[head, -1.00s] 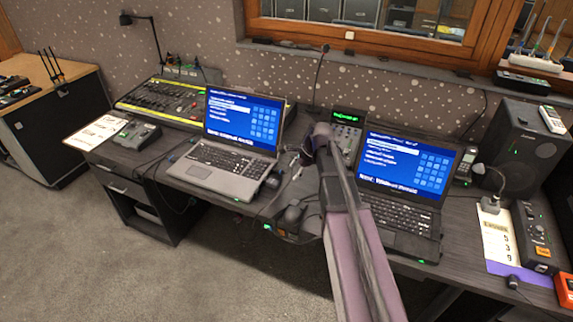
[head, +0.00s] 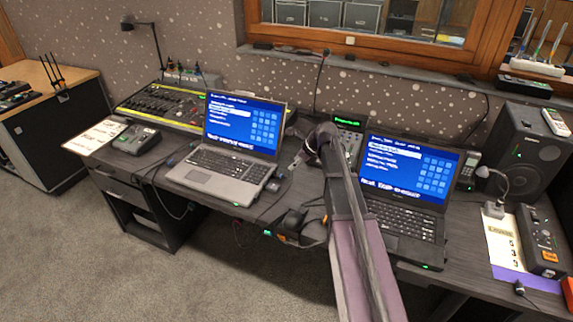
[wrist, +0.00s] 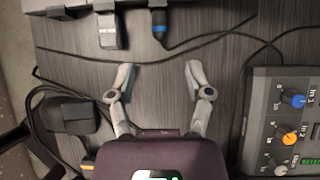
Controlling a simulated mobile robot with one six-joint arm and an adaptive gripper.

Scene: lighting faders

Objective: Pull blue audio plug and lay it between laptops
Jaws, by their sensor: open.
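The blue audio plug (wrist: 159,28), black with a blue ring, sits at a laptop's edge along the top of the wrist view. Its thin black cable curves away to the right. My gripper (wrist: 159,74) is open and empty, its two fingers spread over the dark desk below the plug and apart from it. In the head view the left laptop (head: 213,175) and right laptop (head: 405,222) stand open with blue screens. My arm covers part of the desk between them, and I cannot make out the plug there.
A black connector (wrist: 112,30) sits left of the blue plug. A small mixer (wrist: 291,125) with coloured knobs is at the right of the wrist view. A black adapter (wrist: 70,115) and cables lie at the left. Bare desk shows between the fingers.

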